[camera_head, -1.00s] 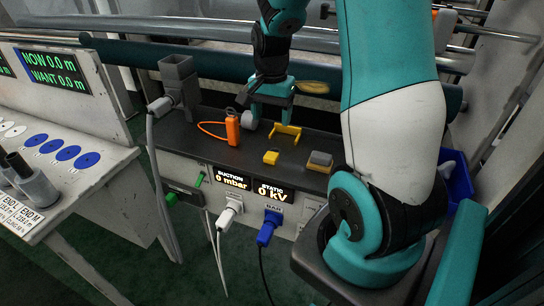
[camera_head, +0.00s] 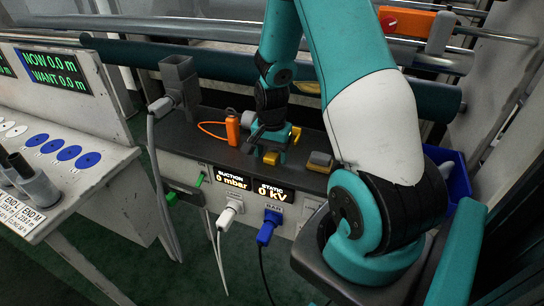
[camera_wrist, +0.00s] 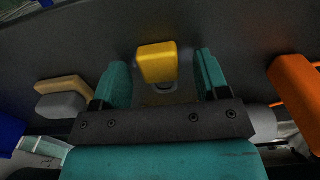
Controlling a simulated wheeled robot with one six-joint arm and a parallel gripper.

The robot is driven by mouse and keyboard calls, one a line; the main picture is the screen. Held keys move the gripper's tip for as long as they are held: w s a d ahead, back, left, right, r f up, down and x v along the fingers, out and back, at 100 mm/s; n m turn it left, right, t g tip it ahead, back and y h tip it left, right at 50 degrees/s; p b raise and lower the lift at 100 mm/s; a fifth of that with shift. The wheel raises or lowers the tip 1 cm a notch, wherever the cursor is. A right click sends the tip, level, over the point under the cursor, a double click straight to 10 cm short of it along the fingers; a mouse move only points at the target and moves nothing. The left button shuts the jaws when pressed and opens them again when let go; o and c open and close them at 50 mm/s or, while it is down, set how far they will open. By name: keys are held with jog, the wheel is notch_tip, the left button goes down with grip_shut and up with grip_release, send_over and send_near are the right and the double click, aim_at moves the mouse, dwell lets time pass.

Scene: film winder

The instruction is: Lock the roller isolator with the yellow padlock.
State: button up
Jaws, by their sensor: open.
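The yellow padlock (camera_head: 271,158) lies on the dark bench top near its front edge. In the wrist view its yellow body (camera_wrist: 157,62) sits just beyond and between my fingertips, with part of a grey shackle showing below it. My gripper (camera_head: 270,148) is low over the bench at the padlock, pointing down. In the wrist view my gripper (camera_wrist: 162,78) has its two teal fingers apart, with no visible grip on the padlock.
An orange tool with a cord loop (camera_head: 233,131) stands left of my gripper. A grey and tan block (camera_head: 320,162) lies to the right. A yellow bracket (camera_head: 296,133) is mostly hidden behind my gripper. Plugs and displays (camera_head: 273,193) line the bench front. A long roller runs behind.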

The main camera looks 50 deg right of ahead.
jog(key=c, duration=1)
jog(key=shift+c, duration=0.2)
jog(key=shift+r, duration=0.15)
